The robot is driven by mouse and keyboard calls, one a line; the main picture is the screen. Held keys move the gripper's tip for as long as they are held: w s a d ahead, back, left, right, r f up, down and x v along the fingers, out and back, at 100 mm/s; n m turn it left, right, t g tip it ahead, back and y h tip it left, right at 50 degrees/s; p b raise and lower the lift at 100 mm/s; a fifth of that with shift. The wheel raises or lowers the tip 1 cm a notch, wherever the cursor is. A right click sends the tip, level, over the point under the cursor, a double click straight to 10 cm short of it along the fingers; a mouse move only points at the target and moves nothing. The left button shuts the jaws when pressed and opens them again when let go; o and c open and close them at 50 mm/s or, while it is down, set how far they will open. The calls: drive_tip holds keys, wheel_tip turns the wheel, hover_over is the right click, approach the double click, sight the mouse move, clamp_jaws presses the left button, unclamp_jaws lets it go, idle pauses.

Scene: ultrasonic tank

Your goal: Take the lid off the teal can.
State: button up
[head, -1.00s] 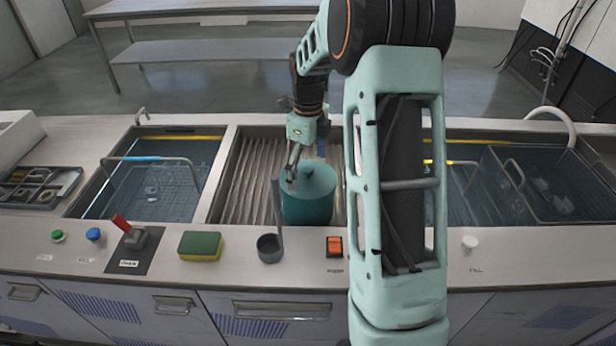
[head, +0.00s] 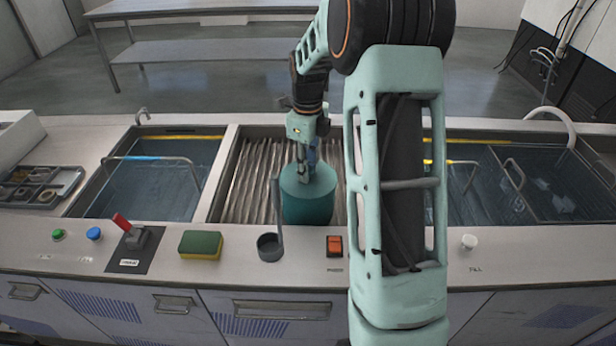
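The teal can (head: 307,208) stands upright on the ribbed drainboard between the two tanks. Its teal lid (head: 322,180) sits on top of it. My gripper (head: 304,178) points down over the middle of the lid, with its fingertips at the lid's knob. The fingers hide the knob, so I cannot tell whether they are closed on it or only around it.
A grey ladle-like cup (head: 270,247) with a tall handle stands on the front ledge, its handle rising close to the can's left side. A sponge (head: 201,245), a red-handled lever (head: 128,232) and an orange switch (head: 334,246) are also on the ledge. Water-filled tanks lie on either side.

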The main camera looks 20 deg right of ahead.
drive_tip(key=shift+s+d+f, duration=0.1)
drive_tip(key=shift+f, duration=0.1)
clamp_jaws()
